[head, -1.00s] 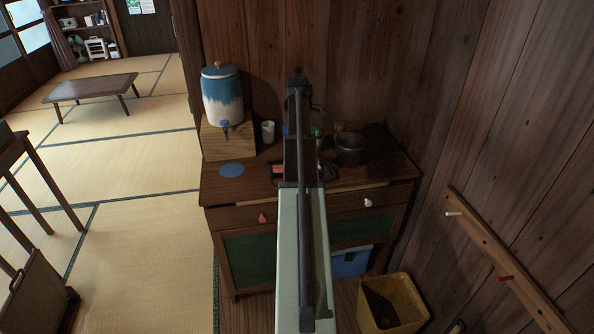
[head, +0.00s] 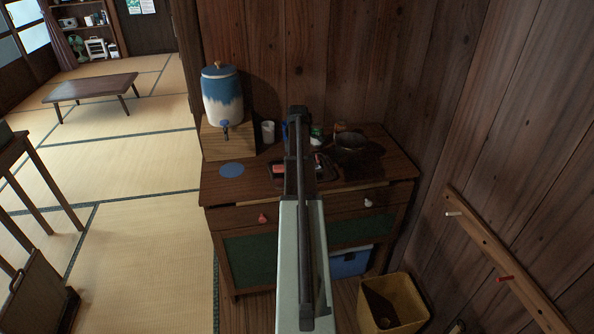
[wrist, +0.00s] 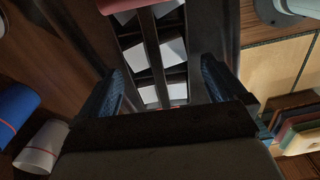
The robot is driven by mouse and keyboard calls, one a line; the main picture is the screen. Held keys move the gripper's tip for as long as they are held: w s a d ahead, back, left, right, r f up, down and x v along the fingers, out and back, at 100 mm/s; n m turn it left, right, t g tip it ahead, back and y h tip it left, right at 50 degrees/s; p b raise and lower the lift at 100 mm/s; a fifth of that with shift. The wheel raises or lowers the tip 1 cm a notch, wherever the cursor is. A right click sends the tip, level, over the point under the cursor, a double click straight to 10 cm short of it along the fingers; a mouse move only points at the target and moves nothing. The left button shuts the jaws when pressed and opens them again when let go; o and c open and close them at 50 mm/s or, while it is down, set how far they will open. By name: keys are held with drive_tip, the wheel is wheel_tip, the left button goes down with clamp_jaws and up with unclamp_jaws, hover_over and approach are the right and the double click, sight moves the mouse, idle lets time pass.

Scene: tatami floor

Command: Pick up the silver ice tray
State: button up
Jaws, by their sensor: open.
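In the wrist view, what looks like the silver ice tray (wrist: 195,18) is a grey metal tray with dark-edged compartments, pale blocks and a bar along its middle. A reddish piece lies across its top end. My gripper (wrist: 160,78) is open, with its blue ridged fingers apart on either side of the tray's near part. I cannot tell whether they touch it. The wrist housing hides the tray's near end. In the head view my arm covers the tray and the gripper.
A wooden cabinet (head: 232,190) carries a blue-and-white dispenser (head: 222,95), a white cup (head: 268,132), a dark pot (head: 350,143) and a dark tray (head: 277,180). In the wrist view, cups (wrist: 42,145) lie left and coloured slabs (wrist: 298,122) right. A yellow bin (head: 405,325) stands on the floor.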

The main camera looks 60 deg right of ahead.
drive_tip(key=shift+f, duration=0.4)
drive_tip(key=shift+c, duration=0.2)
drive_tip(key=c, duration=1.3)
drive_tip(key=shift+r, duration=0.1)
